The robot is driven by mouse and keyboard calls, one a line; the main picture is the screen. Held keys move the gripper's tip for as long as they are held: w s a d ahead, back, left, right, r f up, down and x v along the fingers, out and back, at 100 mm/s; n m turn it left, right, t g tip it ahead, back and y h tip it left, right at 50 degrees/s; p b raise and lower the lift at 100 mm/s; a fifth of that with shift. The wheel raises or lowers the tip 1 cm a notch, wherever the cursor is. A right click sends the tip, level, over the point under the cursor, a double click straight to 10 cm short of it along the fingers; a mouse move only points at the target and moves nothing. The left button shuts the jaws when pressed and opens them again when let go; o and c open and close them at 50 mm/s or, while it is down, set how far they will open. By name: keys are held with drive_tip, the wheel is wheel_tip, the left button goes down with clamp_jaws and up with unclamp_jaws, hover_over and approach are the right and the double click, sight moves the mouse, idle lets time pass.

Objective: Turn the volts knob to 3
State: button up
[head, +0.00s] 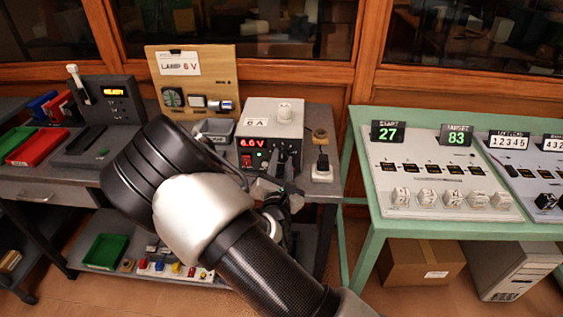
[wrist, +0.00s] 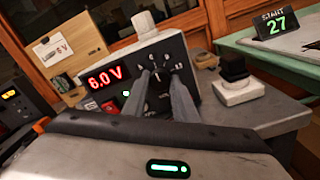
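My gripper (wrist: 160,73) has one finger on each side of the knob, tips close to the panel. I cannot tell whether the fingers touch it. In the head view my arm and gripper (head: 272,187) hide much of the knob area.
A wooden board labelled LAMP 6 V (head: 222,68) stands behind and left. A white block with a black plug (wrist: 236,88) sits right of the supply. A dark device (head: 112,105) is at left. A green table (head: 366,215) with counter panels is at right.

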drive_tip(key=shift+r+n+p, duration=0.1)
drive_tip(key=shift+n+p, duration=0.3)
drive_tip(key=shift+p, duration=0.15)
drive_tip(key=shift+r+n+p, duration=0.1)
drive_tip(key=shift+n+p, duration=0.9)
drive_tip(key=shift+p, duration=0.2)
drive_tip(key=n+p, duration=0.4)
drive_tip(key=n, duration=0.1)
drive_tip(key=shift+p, duration=0.4)
drive_tip(key=n+p, duration=0.2)
drive_tip(key=n, duration=0.1)
drive_tip(key=shift+n, duration=0.4)
drive_tip(key=n, duration=0.1)
drive_tip(key=n+p, duration=0.2)
drive_tip(key=n, duration=0.1)
drive_tip(key=shift+f, duration=0.25)
drive_tip(key=shift+d+n+p, duration=0.1)
drive_tip(key=shift+n+p, duration=0.2)
drive_tip(key=o, duration=1)
drive_tip(key=shift+o, duration=0.2)
